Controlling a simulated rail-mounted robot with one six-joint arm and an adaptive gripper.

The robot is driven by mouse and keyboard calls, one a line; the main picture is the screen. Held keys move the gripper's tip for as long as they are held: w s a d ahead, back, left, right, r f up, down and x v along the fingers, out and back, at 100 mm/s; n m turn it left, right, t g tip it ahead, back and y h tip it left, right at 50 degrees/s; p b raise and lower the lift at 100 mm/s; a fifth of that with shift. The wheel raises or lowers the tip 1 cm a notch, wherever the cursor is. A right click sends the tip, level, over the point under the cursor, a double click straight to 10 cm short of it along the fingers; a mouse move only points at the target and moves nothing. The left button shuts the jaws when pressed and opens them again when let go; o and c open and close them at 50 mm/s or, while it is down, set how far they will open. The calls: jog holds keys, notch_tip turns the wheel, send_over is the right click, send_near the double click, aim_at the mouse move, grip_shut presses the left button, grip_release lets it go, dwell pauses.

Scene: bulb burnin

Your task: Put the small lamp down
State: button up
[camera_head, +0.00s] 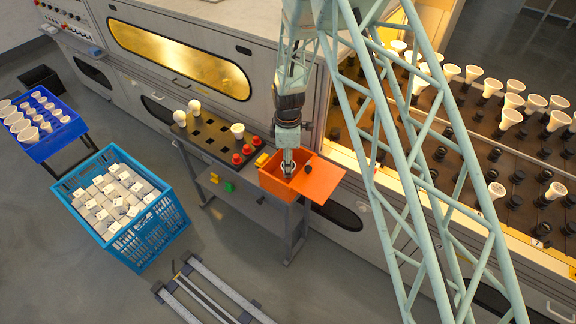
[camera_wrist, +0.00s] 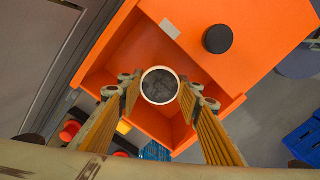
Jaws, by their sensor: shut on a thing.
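My gripper (camera_head: 287,168) points down into the orange box (camera_head: 272,180) on the grey bench. In the wrist view, the two fingers of my gripper (camera_wrist: 160,92) are shut on the small lamp (camera_wrist: 160,86). The lamp shows end-on as a pale round rim with a dark grey face. It is over or inside the orange box (camera_wrist: 128,62); I cannot tell whether it touches the floor of the box. In the head view the lamp is mostly hidden by the gripper and the box wall.
An orange flap (camera_head: 318,180) with a black knob (camera_head: 308,169) adjoins the box on the right. A dark holed tray (camera_head: 212,138) with white lamps and red caps (camera_head: 247,149) is left. A blue crate (camera_head: 150,225) holds white cartons. The lamp rack (camera_head: 490,150) is right.

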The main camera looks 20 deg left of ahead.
jog(key=o, duration=0.8)
jog(key=shift+o, duration=0.2)
jog(key=shift+r, duration=0.2)
notch_tip(320, 180, up, 12)
jog(key=shift+p, duration=0.35)
dwell(0.6)
